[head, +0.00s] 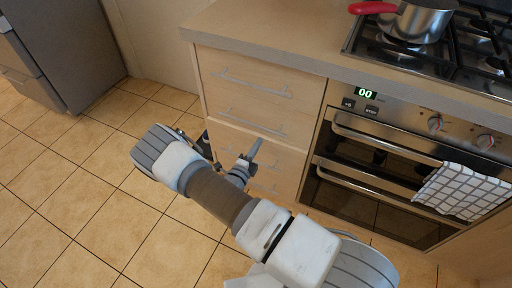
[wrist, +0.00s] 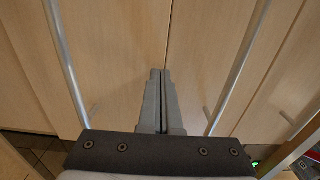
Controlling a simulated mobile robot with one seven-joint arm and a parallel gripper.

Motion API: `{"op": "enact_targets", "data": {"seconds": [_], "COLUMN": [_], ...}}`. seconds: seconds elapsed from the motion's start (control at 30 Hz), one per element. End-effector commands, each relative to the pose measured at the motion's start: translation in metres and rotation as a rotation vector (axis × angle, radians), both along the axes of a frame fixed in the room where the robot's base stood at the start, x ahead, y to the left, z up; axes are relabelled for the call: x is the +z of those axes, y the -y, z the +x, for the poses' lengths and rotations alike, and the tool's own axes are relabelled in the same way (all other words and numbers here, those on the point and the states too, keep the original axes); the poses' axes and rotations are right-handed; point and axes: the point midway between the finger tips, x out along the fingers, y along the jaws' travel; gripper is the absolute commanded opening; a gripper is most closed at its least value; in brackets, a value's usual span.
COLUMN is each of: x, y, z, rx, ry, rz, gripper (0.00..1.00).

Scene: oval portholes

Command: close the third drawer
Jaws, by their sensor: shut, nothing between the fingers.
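My gripper (head: 256,147) is shut and empty in front of the cabinet's lower drawers. In the wrist view my gripper (wrist: 160,73) points at light wood fronts, its tips near a seam between two panels. A long bar handle shows on the left (wrist: 66,60) and another on the right (wrist: 240,65). I cannot tell whether the tips touch the wood.
Two upper drawers (head: 250,72) with bar handles look shut under the worktop (head: 270,36). The oven (head: 370,160), with a checked towel (head: 462,190), stands to the right. A grey appliance (head: 70,50) is at the far left. Tiled floor (head: 80,200) is clear on the left.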

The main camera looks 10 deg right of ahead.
Motion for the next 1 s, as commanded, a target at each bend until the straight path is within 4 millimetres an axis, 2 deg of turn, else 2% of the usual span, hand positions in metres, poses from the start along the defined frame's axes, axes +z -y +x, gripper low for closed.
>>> {"op": "enact_targets", "data": {"seconds": [0.17, 0.37, 0.6, 0.8, 1.0], "x": [0.000, 0.000, 0.001, 0.001, 0.001], "y": [0.002, 0.014, 0.015, 0.014, 0.009], "z": [0.002, 0.019, 0.021, 0.019, 0.006], "rx": [0.000, 0.000, 0.000, 0.000, -0.004], "ry": [0.001, 0.001, 0.002, 0.002, 0.000], "rz": [-0.001, -0.001, 0.000, 0.001, 0.000], "gripper": [0.00, 0.00, 0.00, 0.00, 0.00]}}
